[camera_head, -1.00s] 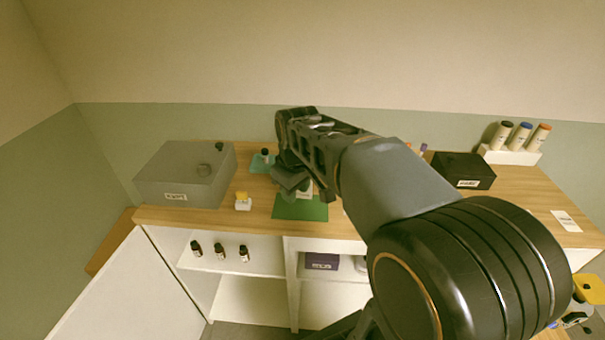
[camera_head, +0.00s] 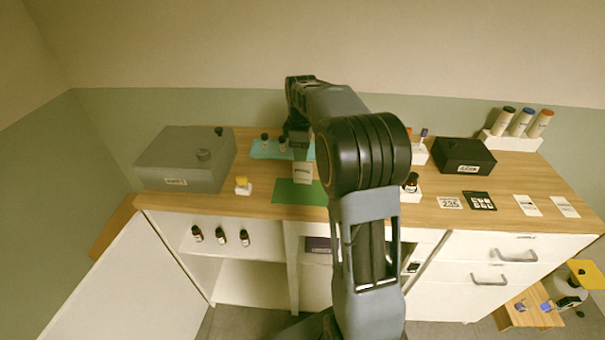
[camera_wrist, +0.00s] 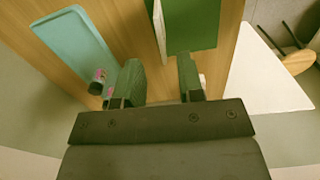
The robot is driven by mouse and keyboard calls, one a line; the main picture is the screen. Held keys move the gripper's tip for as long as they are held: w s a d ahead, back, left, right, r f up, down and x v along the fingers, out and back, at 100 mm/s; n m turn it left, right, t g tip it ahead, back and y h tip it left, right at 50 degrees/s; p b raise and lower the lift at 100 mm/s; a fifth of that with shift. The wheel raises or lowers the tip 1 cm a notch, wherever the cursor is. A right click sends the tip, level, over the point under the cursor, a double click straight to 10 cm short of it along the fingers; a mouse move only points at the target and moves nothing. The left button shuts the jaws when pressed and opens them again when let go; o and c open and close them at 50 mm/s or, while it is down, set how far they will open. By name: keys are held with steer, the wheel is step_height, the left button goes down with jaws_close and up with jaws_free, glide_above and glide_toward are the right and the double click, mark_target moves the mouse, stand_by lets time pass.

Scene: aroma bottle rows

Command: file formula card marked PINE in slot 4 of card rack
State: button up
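Two white cards lie flat on the right of the counter in the head view, a left one (camera_head: 527,205) and a right one (camera_head: 565,207). Their print is too small to read, so I cannot tell which is marked PINE. A small white block or card holder (camera_head: 302,173) stands at the back of the green mat (camera_head: 300,193); I cannot tell whether it is the card rack. My gripper (camera_wrist: 161,80) is open, with bare counter visible between its fingers in the wrist view.
A teal mat (camera_head: 267,150) with small bottles lies behind the green mat. A grey box (camera_head: 185,165) stands left and a black box (camera_head: 463,155) right. A patterned white card (camera_head: 449,202) and a black card (camera_head: 479,200) lie near the front. A white holder (camera_head: 512,142) carries three tubes.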

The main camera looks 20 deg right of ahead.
steer(key=p, duration=0.1)
glide_above(302, 183)
steer(key=shift+d+f, duration=0.1)
steer(key=shift+f, duration=3.5)
jaws_close()
